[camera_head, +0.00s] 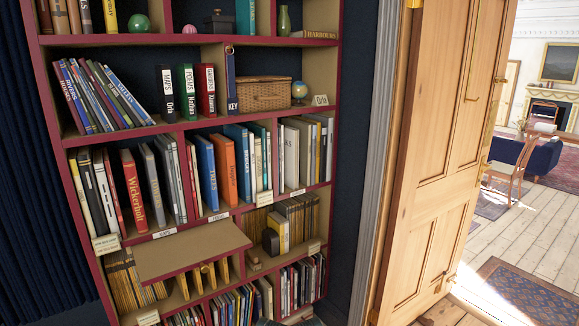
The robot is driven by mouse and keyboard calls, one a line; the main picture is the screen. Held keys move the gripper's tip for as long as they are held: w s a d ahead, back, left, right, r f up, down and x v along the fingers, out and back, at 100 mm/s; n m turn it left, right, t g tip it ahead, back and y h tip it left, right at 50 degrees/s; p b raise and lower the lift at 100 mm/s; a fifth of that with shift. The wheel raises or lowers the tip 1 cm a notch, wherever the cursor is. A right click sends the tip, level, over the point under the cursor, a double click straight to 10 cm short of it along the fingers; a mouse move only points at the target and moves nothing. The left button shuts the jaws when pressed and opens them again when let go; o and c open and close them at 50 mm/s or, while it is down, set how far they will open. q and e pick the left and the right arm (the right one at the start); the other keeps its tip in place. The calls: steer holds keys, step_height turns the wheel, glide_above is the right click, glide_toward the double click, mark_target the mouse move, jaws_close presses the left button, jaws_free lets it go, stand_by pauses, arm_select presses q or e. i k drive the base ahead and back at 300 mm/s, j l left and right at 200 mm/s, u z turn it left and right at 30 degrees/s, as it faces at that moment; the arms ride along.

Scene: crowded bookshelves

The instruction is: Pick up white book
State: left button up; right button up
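Several whitish books stand upright on the bookshelf (334,130), and I cannot tell which one the task names. A wide pale book (291,155) stands at the right of the middle shelf, with more pale grey and white books beside it. A thin white book (105,190) stands at the left of the same shelf, between dark and red books. No gripper touches any of these books. Neither of my grippers can be made out in the head view.
A shelf board (192,250) juts out below the middle shelf. A wicker basket (265,95) and a small globe (299,91) sit one shelf up. A wooden door (440,150) stands open at the right, with a room beyond.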

mark_target(291, 134)
steer(key=i+j, duration=0.15)
steer(key=j, duration=0.2)
steer(key=i+j+u, duration=0.1)
steer(key=j, duration=0.25)
steer(key=i+j, duration=0.3)
steer(key=j+u, duration=0.05)
